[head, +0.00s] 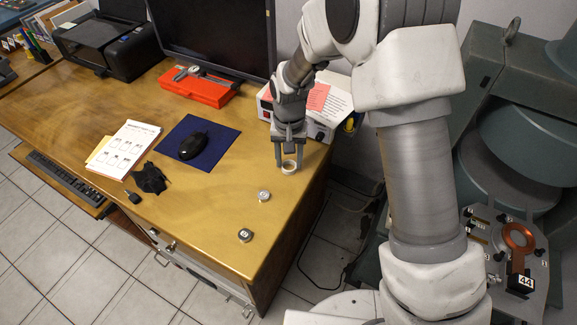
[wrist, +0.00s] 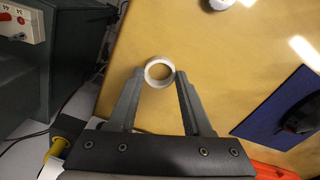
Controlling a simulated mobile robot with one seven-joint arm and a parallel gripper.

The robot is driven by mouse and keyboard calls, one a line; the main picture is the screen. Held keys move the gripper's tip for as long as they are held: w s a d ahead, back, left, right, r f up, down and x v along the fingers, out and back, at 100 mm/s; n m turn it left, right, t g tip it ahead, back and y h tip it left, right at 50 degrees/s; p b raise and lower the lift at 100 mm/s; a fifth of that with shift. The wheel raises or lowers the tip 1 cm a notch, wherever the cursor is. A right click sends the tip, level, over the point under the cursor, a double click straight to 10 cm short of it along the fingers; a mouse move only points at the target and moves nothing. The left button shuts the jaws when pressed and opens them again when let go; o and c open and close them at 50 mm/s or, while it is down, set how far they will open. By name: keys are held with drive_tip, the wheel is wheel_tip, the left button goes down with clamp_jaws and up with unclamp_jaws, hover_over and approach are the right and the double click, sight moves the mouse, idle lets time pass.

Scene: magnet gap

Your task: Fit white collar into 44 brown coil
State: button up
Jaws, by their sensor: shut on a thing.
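The white collar (head: 289,172) is a short pale ring at the right end of the wooden desk. My gripper (head: 289,158) points down and is shut on it. In the wrist view the collar (wrist: 158,85) sits between the two fingertips, its opening facing the camera; whether it touches the desk I cannot tell. The brown coil (head: 507,238) is a copper ring with an open centre, at the lower right of the head view. It is on a metal plate beside a black block tagged 44 (head: 522,283). My gripper is well to the left of the coil.
Two small metal cylinders (head: 264,196) (head: 245,235) stand on the desk (head: 200,215) near the collar. A white box (head: 318,125) is just behind my gripper. Big green-grey machinery (head: 527,130) stands around the coil. A floor gap with cables separates desk and machinery.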

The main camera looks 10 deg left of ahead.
drive_tip(key=shift+r+p, duration=1.6)
drive_tip(key=shift+r, duration=0.85)
